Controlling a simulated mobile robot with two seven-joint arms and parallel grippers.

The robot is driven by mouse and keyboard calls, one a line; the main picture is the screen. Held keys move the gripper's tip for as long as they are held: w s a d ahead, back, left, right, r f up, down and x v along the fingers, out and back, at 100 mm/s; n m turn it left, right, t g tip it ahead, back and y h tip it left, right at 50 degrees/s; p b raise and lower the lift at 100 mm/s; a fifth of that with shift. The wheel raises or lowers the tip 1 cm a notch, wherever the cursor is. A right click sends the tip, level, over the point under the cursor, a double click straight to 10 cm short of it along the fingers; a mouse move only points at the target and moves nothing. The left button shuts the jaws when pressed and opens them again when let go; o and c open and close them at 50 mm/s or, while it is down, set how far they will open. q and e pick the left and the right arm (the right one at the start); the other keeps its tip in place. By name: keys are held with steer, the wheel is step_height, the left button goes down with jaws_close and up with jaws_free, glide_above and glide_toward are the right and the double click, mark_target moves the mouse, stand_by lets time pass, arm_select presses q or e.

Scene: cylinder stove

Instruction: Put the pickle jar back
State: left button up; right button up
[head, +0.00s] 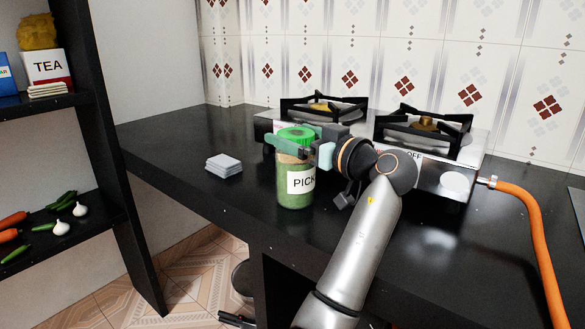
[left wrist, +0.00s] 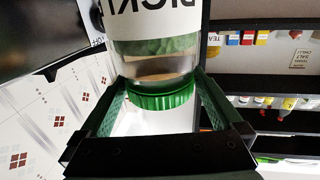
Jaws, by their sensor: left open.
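The pickle jar (head: 296,186) has a green lid and a white label reading "PICK". It stands upright on the black counter in front of the stove's left end. In the left wrist view the jar (left wrist: 155,60) appears upside down between the two spread fingers (left wrist: 163,95) of the open gripper. I cannot tell whether either finger touches it. My right gripper is not in view.
A two-burner stove (head: 425,165) with an orange hose (head: 535,225) is behind and right. A stack of pale squares (head: 224,164) lies left of the jar. A black shelf (head: 110,150) at the left holds a TEA box (head: 47,67) and vegetables (head: 62,200); its lower board has bare room.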

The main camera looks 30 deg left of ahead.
arm_select(q)
steer(key=shift+r, duration=0.1)
jaws_close()
stand_by(0.7)
